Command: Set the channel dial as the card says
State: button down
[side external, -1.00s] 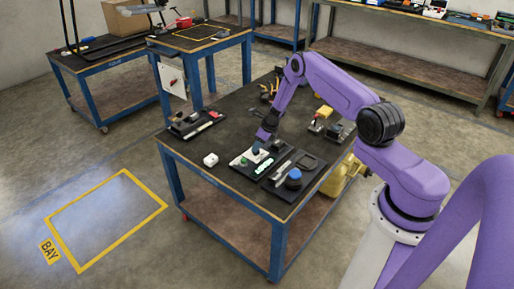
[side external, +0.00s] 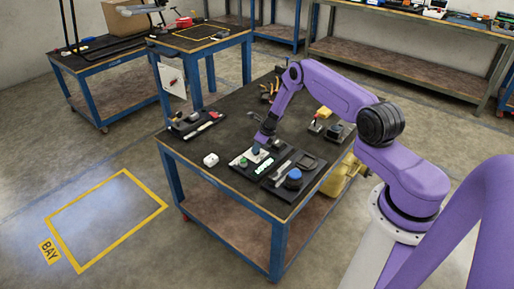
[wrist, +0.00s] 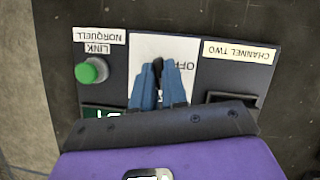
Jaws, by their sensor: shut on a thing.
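In the wrist view my gripper (wrist: 158,78) has its two blue fingers close together on the dark knob of the channel dial, with only a sliver of the knob showing between the tips. The white dial plate (wrist: 175,47) reads "OFF" upside down beside the fingers; its other marks are hidden. A white card (wrist: 240,51) right of the plate reads "CHANNEL TWO", upside down. In the side view my gripper (side external: 257,147) is down at the panel on the table, and the dial is too small to read.
A green button (wrist: 91,70) sits left of the dial under a "NORQUELL LINK" label (wrist: 99,35). On the table are a blue round knob (side external: 294,175), a small white object (side external: 211,159) and a dark tray (side external: 193,124) with tools. The table's front left corner is clear.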

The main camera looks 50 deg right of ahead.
jog(key=shift+n, duration=0.3)
jog(key=shift+d+n+g+y, duration=0.1)
jog(key=shift+n+g+y, duration=0.3)
jog(key=shift+n, duration=0.95)
jog(key=shift+d+n+g+y, duration=0.1)
jog(key=shift+n+y, duration=0.5)
jog(key=shift+n, duration=0.75)
jog(key=c, duration=1.2)
grip_release()
jog(key=shift+o, duration=0.2)
jog(key=v, duration=1.7)
jog(key=shift+w+r, duration=0.15)
jog(key=shift+r, duration=0.05)
